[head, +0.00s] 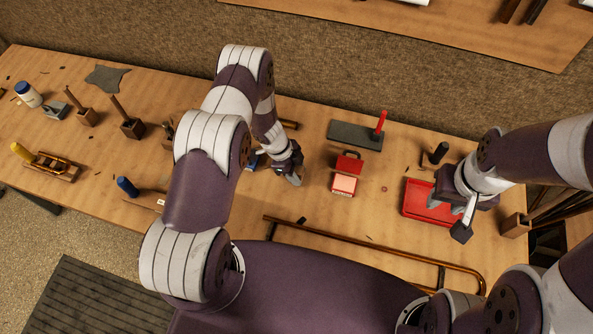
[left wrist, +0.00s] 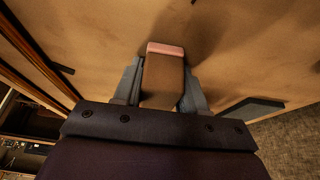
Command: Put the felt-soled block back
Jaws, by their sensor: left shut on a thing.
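In the left wrist view, my left gripper (left wrist: 163,88) is shut on a brown block with a pink sole, the felt-soled block (left wrist: 165,77). The pink end points away from the wrist, toward the wooden bench. In the head view my left gripper (head: 295,178) is over the middle of the bench, left of a small open red box. The block is mostly hidden there by the gripper and arm. My right gripper (head: 450,218) is over the red tray (head: 418,212) at the right, its fingers apart and nothing seen between them.
The open red box (head: 343,185) has a pale pink pad. A dark grey slab (head: 350,136) with a red upright handle lies behind it. A long brass slide (head: 375,247) lies along the front edge. Several wooden-handled tools stand at the left. Bare bench lies between slide and red box.

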